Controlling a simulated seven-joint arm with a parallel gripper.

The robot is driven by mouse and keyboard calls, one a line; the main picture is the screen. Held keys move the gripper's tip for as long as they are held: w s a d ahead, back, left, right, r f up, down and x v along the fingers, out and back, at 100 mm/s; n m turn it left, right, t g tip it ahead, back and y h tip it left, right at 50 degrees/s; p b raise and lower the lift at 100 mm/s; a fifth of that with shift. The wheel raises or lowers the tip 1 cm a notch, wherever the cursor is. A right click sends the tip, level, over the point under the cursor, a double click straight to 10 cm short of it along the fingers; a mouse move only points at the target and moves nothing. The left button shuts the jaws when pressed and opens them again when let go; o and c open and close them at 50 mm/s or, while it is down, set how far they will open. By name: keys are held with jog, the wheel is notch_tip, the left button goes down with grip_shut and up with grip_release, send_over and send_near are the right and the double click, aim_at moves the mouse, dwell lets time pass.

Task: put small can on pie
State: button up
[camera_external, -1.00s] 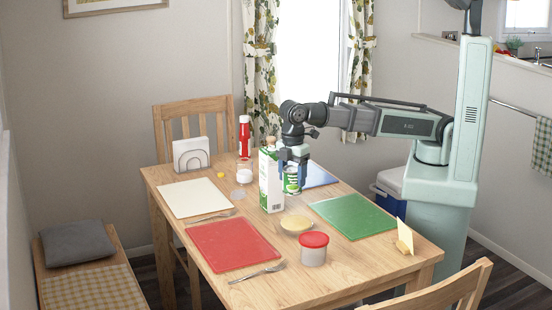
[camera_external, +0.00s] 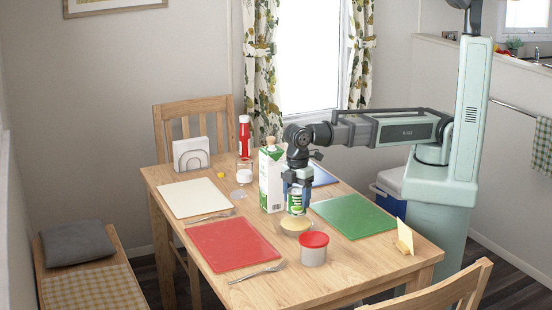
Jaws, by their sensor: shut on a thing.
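A small green and white can (camera_external: 296,204) is held upright between the fingers of my gripper (camera_external: 297,190), which is shut on it. The can is directly above or at the back part of the pie (camera_external: 294,224), a round pale yellow thing in a shallow dish. The can's lower end overlaps the pie's far rim in the picture. I cannot tell whether they touch.
A white and green carton (camera_external: 271,182) stands close to the left of the can. A tub with a red lid (camera_external: 314,250) stands just in front of the pie. Red (camera_external: 234,246) and green (camera_external: 353,216) placemats lie on either side. A red bottle (camera_external: 245,137) stands far back.

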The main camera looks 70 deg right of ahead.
jog(key=shift+f, duration=1.25)
jog(key=shift+f, duration=0.2)
jog(key=o, duration=1.2)
jog(key=shift+r, duration=0.15)
notch_tip(320, 180, up, 12)
jog(key=shift+r, duration=0.1)
